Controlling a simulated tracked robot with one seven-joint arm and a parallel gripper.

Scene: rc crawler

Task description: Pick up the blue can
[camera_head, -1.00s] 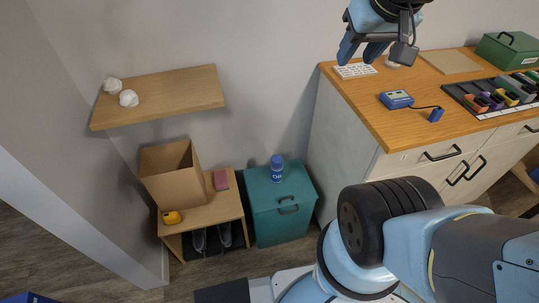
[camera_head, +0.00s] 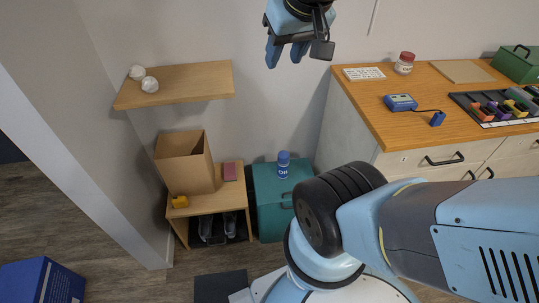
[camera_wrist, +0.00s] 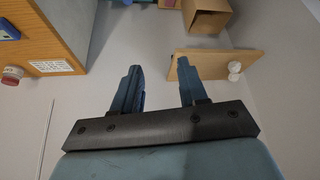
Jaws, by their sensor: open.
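The blue can (camera_head: 284,163) stands upright on top of the teal cabinet (camera_head: 268,213) in the head view. It has a white label band and a blue cap. My gripper (camera_head: 286,58) is open and empty, high in front of the wall, well above the can. In the wrist view my gripper's two fingers (camera_wrist: 158,78) are spread apart with nothing between them. I cannot make out the can in the wrist view.
Left of the cabinet is a low wooden bench (camera_head: 211,203) with a cardboard box (camera_head: 186,166). A wall shelf (camera_head: 185,84) with two crumpled white balls hangs above. A wooden counter (camera_head: 440,105) with a blue device and a red-lidded jar stands at right.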

